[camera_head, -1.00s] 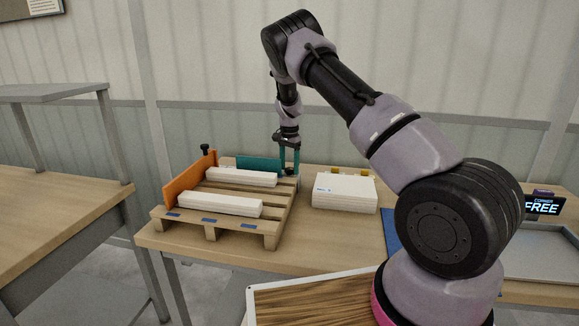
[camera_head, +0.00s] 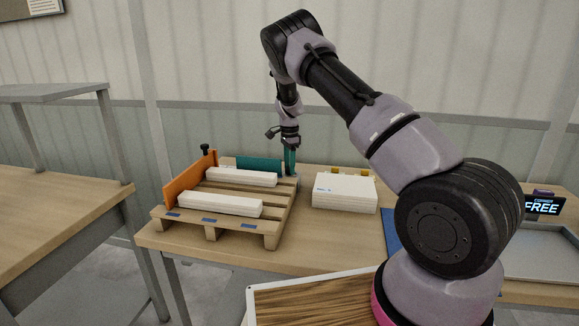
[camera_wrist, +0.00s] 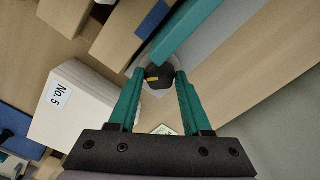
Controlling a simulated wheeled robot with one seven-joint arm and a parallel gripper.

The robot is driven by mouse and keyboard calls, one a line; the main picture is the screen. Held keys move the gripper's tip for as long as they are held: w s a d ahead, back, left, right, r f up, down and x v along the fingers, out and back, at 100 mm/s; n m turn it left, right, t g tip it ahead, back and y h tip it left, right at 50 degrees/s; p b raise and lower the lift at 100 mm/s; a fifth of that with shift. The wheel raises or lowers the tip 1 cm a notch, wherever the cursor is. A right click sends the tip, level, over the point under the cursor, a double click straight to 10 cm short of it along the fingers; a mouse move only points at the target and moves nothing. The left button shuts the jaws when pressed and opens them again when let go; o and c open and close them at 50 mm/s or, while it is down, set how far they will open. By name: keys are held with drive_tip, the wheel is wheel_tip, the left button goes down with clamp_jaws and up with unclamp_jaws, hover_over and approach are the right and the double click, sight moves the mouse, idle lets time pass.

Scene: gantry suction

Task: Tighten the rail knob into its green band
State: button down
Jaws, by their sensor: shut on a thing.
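My gripper (camera_wrist: 160,78) has teal fingers, shut on a black knob (camera_wrist: 159,76) with a yellow mark. The knob stands at the end of the teal rail (camera_wrist: 187,32), over a pale grey round plate mostly hidden by the knob and fingers. In the head view my gripper (camera_head: 290,172) points down at the right end of the teal rail (camera_head: 258,163), behind the pallet. I cannot make out a green band on the plate. A small white and green patch (camera_wrist: 163,130) shows between the fingers; I cannot tell what it is.
A wooden pallet (camera_head: 271,228) carries two long white boxes, with an orange rail (camera_head: 188,183) and another black knob (camera_head: 205,148) at its left. A white carton stack (camera_head: 345,193) stands right of the pallet, close to my gripper. Bare table lies between them.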

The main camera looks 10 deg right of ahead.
drive_tip(key=shift+c, duration=1.7)
unclamp_jaws()
wheel_tip(320, 180, up, 11)
drive_tip(key=shift+f, duration=0.1)
